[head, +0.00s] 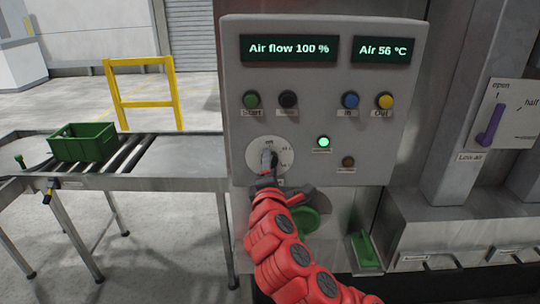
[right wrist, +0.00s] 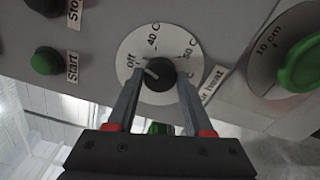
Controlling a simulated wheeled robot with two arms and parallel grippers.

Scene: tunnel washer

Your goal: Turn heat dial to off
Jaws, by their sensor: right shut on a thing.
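The heat dial (head: 283,155) is a round pale plate with a dark knob, low on the left of the grey control panel (head: 318,103). In the right wrist view the dial (right wrist: 158,73) shows "off", "40 C" and "50 C" marks, and an "Air heat" label is partly covered. The knob's white pointer line points left, about toward "off". My right gripper (head: 268,165) is shut on the knob, one finger on each side. The panel's display (head: 384,50) reads "Air 56 °C". My left gripper is not in view.
Start (head: 251,100) and other push buttons sit above the dial. A green knob (head: 306,220) with a "10 cm" scale is just below right, close to my right arm. A purple lever (head: 490,127) is at far right. A green crate (head: 84,143) stands on the left conveyor.

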